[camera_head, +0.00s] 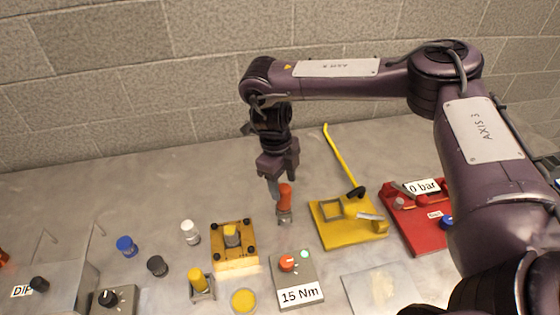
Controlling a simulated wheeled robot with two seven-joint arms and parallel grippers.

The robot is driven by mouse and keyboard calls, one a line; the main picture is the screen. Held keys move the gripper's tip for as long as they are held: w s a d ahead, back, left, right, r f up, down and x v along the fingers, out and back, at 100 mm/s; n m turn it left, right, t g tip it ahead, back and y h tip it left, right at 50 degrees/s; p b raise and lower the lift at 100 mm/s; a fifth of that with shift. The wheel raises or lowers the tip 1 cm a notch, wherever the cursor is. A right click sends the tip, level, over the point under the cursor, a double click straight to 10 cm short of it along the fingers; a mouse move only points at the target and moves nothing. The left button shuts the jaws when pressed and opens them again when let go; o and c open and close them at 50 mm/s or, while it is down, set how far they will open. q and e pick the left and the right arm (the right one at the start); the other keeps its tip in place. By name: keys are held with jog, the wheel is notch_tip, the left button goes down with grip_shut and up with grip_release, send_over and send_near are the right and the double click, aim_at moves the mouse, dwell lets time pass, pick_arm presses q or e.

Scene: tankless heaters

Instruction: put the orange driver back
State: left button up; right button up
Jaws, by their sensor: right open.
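The orange driver (285,197) stands upright, its lower end at a small grey holder (284,217) behind the 15 Nm box. My right gripper (280,186) points down at the driver's top, its jaws open. One finger shows just left of the orange handle; whether the handle lies between both fingers, or touches one, I cannot tell. My left gripper is not in view.
A torque box (297,292) reading 15 Nm stands in front. A yellow fixture (316,230) and a red panel (420,238) lie right. A yellow block (235,262) and a yellow driver (198,279) stand left. Several caps lie farther left. The wall (200,75) closes the back.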

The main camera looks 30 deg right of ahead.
jog(key=r, duration=0.5)
jog(key=w+r, duration=0.1)
jog(key=r, duration=0.1)
jog(key=shift+a+r, duration=0.3)
jog(key=shift+r, duration=0.05)
